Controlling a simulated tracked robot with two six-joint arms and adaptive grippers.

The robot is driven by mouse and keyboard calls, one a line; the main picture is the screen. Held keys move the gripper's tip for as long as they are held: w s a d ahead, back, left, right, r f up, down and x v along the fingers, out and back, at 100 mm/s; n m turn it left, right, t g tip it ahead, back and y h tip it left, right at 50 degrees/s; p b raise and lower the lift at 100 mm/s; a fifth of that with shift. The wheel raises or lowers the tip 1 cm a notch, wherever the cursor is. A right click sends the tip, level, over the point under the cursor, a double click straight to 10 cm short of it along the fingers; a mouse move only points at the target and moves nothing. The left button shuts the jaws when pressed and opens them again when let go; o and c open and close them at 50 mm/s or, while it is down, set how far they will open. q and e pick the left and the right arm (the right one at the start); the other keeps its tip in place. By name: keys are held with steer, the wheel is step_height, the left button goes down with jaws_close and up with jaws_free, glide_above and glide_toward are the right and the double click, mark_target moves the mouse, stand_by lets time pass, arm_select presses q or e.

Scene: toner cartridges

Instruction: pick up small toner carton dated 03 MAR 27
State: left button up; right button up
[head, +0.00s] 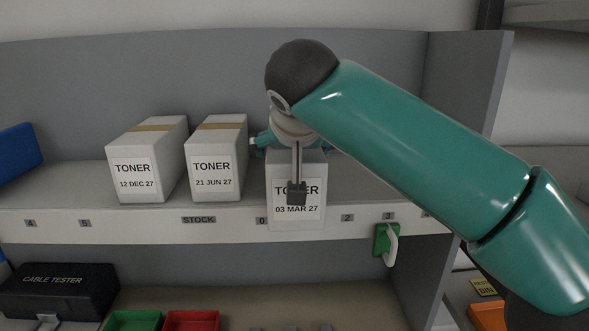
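The small white toner carton dated 03 MAR 27 (312,219) is upright at the shelf's front, right of two other cartons. Its front face overlaps the shelf's label strip, so it sits or hangs forward of the edge; I cannot tell whether its base touches the shelf. My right gripper (297,192) comes down over it from above. One finger with a dark pad lies against the front face and covers part of the word TONER. The other finger is hidden behind the carton. The gripper appears shut on it, front to back. My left gripper is not in view.
Cartons dated 12 DEC 27 (133,181) and 21 JUN 27 (212,175) stand to the left on the shelf (130,222). A green holder (381,240) hangs on the shelf edge. A black cable tester case (60,290), green bin (134,321) and red bin (192,321) are below.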

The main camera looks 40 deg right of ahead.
steer(key=c, duration=1.6)
steer(key=shift+o, duration=0.2)
steer(key=shift+r, duration=0.1)
steer(key=shift+w+r, duration=0.1)
steer(key=shift+r, duration=0.7)
step_height(320, 180, up, 6)
steer(key=shift+f+p, duration=0.1)
steer(key=shift+p, duration=0.65)
steer(key=shift+r, duration=1.2)
